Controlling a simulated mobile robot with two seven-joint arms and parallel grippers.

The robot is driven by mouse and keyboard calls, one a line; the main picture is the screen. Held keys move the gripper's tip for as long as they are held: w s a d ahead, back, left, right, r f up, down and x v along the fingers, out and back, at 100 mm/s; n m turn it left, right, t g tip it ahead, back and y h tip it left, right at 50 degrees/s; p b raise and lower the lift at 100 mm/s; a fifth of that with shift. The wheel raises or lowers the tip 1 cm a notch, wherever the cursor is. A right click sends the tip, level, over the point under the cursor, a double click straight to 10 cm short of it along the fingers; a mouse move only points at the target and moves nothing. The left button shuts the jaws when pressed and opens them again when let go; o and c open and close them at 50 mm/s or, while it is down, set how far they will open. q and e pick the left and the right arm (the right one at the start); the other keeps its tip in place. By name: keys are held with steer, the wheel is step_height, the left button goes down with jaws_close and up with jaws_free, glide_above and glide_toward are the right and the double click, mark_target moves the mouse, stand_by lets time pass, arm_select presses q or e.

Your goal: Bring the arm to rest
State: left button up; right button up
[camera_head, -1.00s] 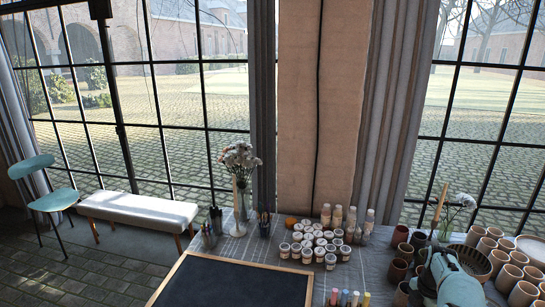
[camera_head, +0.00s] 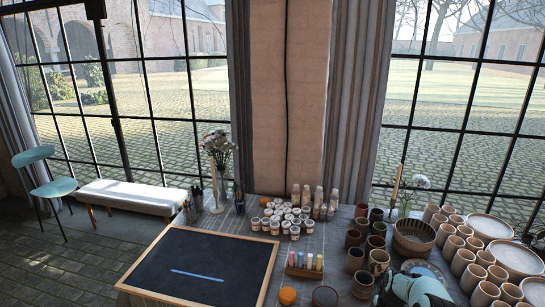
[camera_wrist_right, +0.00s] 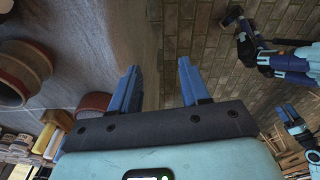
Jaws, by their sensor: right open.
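My right gripper (camera_wrist_right: 158,88) is open in the right wrist view, with two blue fingers apart and nothing between them. It hangs over the tabletop edge and the brick floor. In the head view only a pale teal part of my right arm shows at the bottom right; its fingers are hidden there. In the right wrist view, blue and black parts of my own body show at the right edge. They may include my left gripper, too small to read. No left arm shows in the head view.
A wood-framed blackboard (camera_head: 205,262) with a blue line lies on the table. Chalks in a holder (camera_head: 304,267), white jars (camera_head: 285,215), clay cups (camera_head: 474,258) and a basket (camera_head: 413,237) crowd the table. A bench (camera_head: 130,196) and chair (camera_head: 50,185) stand left.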

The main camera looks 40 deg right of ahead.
steer(key=w+a+f+m+y, duration=0.1)
steer(key=w+a+f+m, duration=0.1)
steer(key=a+f, duration=0.55)
steer(key=w+a+f+m+y, duration=0.1)
steer(key=w+a+f+m, duration=0.2)
steer(key=a, duration=0.7)
steer(key=w+a+f+m, duration=0.2)
steer(key=a+f, duration=0.5)
steer(key=a, duration=0.2)
steer(key=s+a+f+m, duration=0.1)
steer(key=s+a+m, duration=0.1)
steer(key=a, duration=0.5)
steer(key=s+a+f+m+g, duration=0.1)
steer(key=s+a+m, duration=0.1)
steer(key=s+a, duration=0.3)
steer(key=s+a+f+m, duration=0.1)
steer(key=s+a, duration=0.3)
steer(key=a, duration=0.5)
steer(key=shift+s+m+y, duration=0.25)
steer(key=shift+m+y, duration=0.15)
steer(key=shift+m, duration=0.2)
